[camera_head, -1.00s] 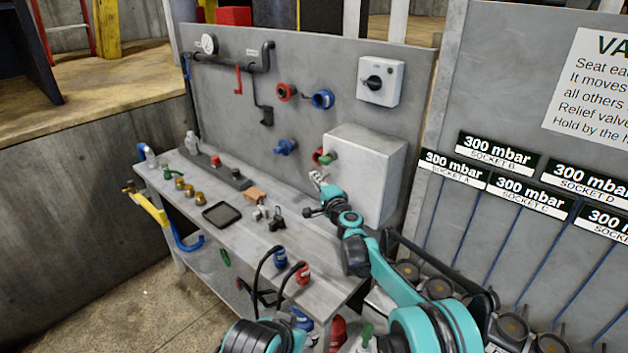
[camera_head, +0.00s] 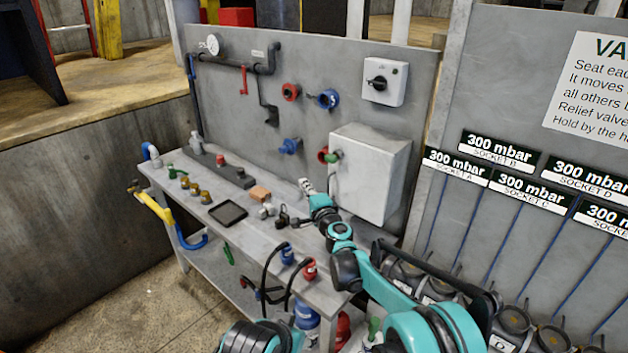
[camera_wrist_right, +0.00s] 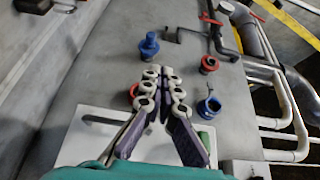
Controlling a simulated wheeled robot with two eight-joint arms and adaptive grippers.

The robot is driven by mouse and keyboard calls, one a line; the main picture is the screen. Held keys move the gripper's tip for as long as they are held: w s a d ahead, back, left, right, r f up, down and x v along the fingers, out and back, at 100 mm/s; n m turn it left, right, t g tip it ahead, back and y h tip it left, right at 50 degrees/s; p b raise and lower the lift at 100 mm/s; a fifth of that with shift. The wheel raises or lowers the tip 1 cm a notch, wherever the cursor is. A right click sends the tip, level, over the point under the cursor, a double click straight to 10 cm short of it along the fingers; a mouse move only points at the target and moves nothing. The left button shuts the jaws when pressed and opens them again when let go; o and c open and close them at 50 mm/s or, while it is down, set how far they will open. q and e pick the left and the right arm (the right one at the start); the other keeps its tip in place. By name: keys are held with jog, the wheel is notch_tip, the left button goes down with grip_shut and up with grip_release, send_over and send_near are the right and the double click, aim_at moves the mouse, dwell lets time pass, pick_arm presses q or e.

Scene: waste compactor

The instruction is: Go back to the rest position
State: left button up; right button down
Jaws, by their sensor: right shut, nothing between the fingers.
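My right gripper (camera_head: 306,187) is in the head view, at the end of the teal arm that comes in from the lower right. It is over the bench, just left of the grey box on the back panel. In the right wrist view the same gripper (camera_wrist_right: 163,80) has its fingers together and empty, pointing at the panel. My left gripper is not in view; only a teal and black part of my body shows at the bottom of the head view.
The workbench (camera_head: 212,238) carries a black tray (camera_head: 228,213), brass fittings and an orange-brown block (camera_head: 260,194). The grey box (camera_head: 368,175) juts from the panel near my right arm. Plugs with black cables hang at the bench front. A socket rack stands right.

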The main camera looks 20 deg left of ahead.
jog(key=s+a+p, duration=0.1)
jog(key=s+a, duration=0.1)
jog(key=s, duration=0.3)
jog(key=s+d+r+n+g+h, duration=0.1)
jog(key=s+d+r+n, duration=0.15)
jog(key=d, duration=0.45)
jog(key=s+d+r+n+g, duration=0.1)
jog(key=s+d+r+n, duration=0.2)
jog(key=d, duration=0.5)
jog(key=s+d+r+n+g+h, duration=0.1)
jog(key=s+d+r+n, duration=0.1)
jog(key=s+d, duration=0.4)
jog(key=s+d+f+g+h, duration=0.1)
jog(key=s+d+f+h, duration=0.2)
jog(key=s+d, duration=0.5)
jog(key=s+d+f+n+g+h, duration=0.1)
jog(key=s+d+f+h, duration=0.2)
jog(key=d, duration=0.9)
jog(key=s+d+f+n+g+h, duration=0.1)
jog(key=s+d+f+h, duration=0.2)
jog(key=s+d+f, duration=0.5)
jog(key=s+d, duration=0.2)
jog(key=s, duration=0.2)
jog(key=shift+s+d+f+g+h, duration=0.2)
jog(key=shift+s+f+g+h, duration=0.1)
jog(key=shift+h, duration=0.1)
